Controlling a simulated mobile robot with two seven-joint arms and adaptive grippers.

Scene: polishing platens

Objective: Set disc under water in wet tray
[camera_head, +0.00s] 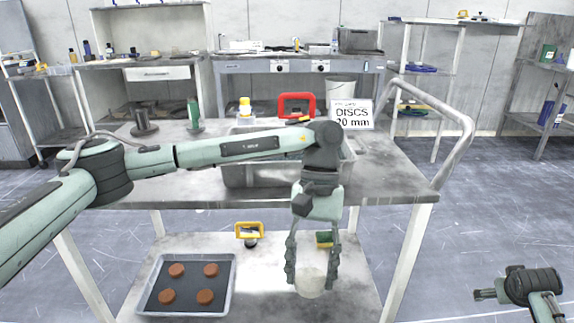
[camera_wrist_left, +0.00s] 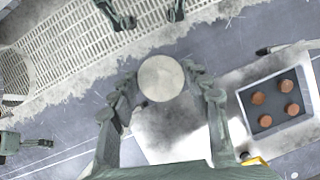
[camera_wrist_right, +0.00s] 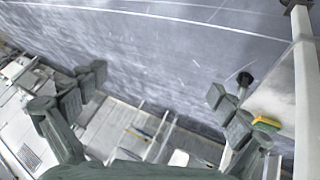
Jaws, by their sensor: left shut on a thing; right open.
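My left gripper (camera_head: 312,272) reaches down in front of the cart's upper top, over the lower shelf. It is shut on a pale round disc (camera_head: 311,284); the disc's round face (camera_wrist_left: 160,79) shows between the fingers in the left wrist view. A grey metal tub (camera_head: 236,175), perhaps the wet tray, stands on the cart top behind my left arm. My arm hides part of it, and I cannot make out water inside. My right gripper (camera_wrist_right: 155,95) is open and empty; it also shows at the lower right of the head view (camera_head: 484,295).
A shallow tray (camera_head: 227,272) with several brown discs lies on the lower shelf, near yellow-handled (camera_head: 249,230) and green items. A "DISCS 20 mm" sign (camera_head: 352,114), a red-framed item (camera_head: 297,96) and bottles stand on the cart top. The cart's handle rail (camera_head: 462,140) rises at the right.

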